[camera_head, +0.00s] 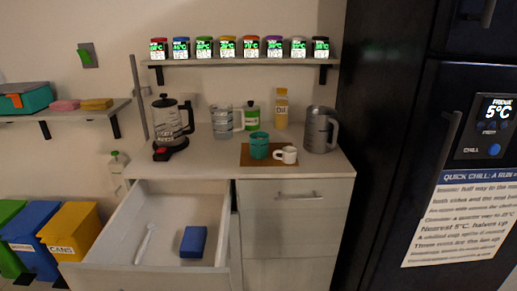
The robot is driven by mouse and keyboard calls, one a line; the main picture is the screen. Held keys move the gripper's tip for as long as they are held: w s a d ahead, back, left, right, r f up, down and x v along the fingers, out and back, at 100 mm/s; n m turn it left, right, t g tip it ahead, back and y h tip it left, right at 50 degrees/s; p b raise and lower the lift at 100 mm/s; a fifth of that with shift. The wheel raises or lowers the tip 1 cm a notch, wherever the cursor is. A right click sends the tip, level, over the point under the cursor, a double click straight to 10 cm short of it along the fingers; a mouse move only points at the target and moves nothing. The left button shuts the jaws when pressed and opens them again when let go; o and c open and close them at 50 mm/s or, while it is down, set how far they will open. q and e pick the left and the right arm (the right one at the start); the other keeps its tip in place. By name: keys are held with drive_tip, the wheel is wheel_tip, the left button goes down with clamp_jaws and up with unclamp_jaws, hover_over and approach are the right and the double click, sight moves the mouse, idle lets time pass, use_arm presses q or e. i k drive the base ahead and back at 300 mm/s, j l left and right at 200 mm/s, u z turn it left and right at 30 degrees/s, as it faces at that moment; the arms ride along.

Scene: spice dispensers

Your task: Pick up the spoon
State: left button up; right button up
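A slim, pale utensil that looks like the spoon (144,243) lies in the left part of the open drawer (226,239). It is nearly the same colour as the drawer floor, so its bowl shape is hard to make out. A blue block-like item (193,241) lies to its right in the same drawer, apart from it. Neither of my grippers shows in the head view.
The counter (216,162) above the drawer holds a kettle (172,125), a teal cup (259,145), a white mug (286,155) and a grey jug (320,130). Coloured bins (76,227) stand left of the drawer. A black fridge (400,100) stands at right.

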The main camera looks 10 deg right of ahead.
sight(153, 226)
drive_tip(key=i+j, duration=0.1)
drive_tip(key=j, duration=0.4)
drive_tip(key=i+j, duration=0.1)
drive_tip(key=j, duration=0.4)
drive_tip(key=i+j, duration=0.15)
drive_tip(key=j, duration=0.4)
drive_tip(key=i+j, duration=0.1)
drive_tip(key=j, duration=0.4)
drive_tip(key=i+j, duration=0.1)
drive_tip(key=j, duration=0.4)
drive_tip(key=z, duration=0.45)
drive_tip(key=j+z, duration=0.15)
drive_tip(key=z, duration=0.25)
drive_tip(key=j+z, duration=0.1)
drive_tip(key=z, duration=0.35)
